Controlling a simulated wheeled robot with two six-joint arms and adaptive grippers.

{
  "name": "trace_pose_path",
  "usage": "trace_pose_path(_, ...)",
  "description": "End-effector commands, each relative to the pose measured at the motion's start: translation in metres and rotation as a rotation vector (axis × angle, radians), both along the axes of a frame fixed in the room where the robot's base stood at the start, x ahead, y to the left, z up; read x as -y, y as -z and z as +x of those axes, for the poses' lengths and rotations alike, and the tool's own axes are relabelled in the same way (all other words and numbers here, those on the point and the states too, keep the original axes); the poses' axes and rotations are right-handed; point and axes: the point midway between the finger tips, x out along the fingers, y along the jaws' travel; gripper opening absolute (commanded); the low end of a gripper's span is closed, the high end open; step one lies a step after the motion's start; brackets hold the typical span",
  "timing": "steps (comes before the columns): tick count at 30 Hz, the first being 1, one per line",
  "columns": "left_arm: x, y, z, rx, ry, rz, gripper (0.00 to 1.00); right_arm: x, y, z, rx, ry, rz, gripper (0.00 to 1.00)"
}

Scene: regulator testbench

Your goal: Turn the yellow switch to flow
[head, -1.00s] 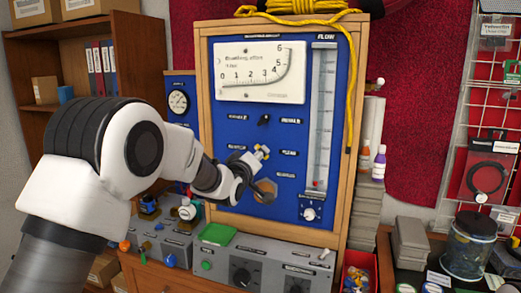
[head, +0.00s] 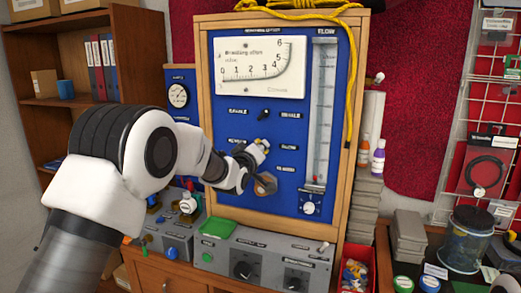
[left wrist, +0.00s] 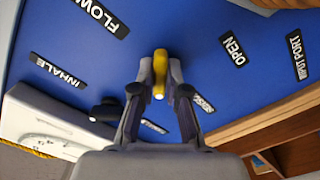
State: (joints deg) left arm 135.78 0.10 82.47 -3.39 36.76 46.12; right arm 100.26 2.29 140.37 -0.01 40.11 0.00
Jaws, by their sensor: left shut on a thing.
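The yellow switch (left wrist: 160,72) stands on the blue panel (left wrist: 190,25) in the left wrist view. My left gripper (left wrist: 160,78) is shut on it, with one finger on each side. The switch lies roughly along the line of the fingers. A FLOW label (left wrist: 95,15) is at the upper left and an OPEN label (left wrist: 232,50) at the right. A further label by the right finger is partly hidden. In the head view my left gripper (head: 257,151) is at the middle of the panel, where it mostly hides the switch. My right gripper is not in view.
A black switch (head: 264,115) sits above my gripper, below the white gauge (head: 262,68). The flow tube (head: 320,115) stands to the right. A grey control box (head: 262,259) with knobs juts out below the panel. Bottles (head: 378,157) stand at the right side.

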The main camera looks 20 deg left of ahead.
Motion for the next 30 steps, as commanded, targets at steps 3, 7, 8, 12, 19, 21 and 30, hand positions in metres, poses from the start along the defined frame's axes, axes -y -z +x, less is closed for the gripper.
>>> trace_pose_path(3,0.0,0.002,0.0,0.001,0.0,0.038,0.0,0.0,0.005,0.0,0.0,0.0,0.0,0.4)
trace_pose_path(7,0.0,0.003,0.0,0.004,0.0,0.108,0.0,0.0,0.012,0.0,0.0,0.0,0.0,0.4)
trace_pose_path(8,0.0,0.003,0.0,0.004,0.0,0.128,0.0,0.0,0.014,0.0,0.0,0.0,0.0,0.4)
trace_pose_path(12,0.0,0.004,0.0,0.009,-0.001,0.238,0.0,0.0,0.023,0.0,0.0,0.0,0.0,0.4)
trace_pose_path(19,-0.001,0.005,0.0,0.015,0.0,0.453,0.0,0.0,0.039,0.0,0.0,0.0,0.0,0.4)
trace_pose_path(21,-0.001,0.004,0.0,0.018,0.0,0.52,0.0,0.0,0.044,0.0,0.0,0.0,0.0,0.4)
trace_pose_path(30,-0.001,0.004,0.0,0.027,0.0,0.805,0.0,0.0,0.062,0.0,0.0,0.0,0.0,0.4)
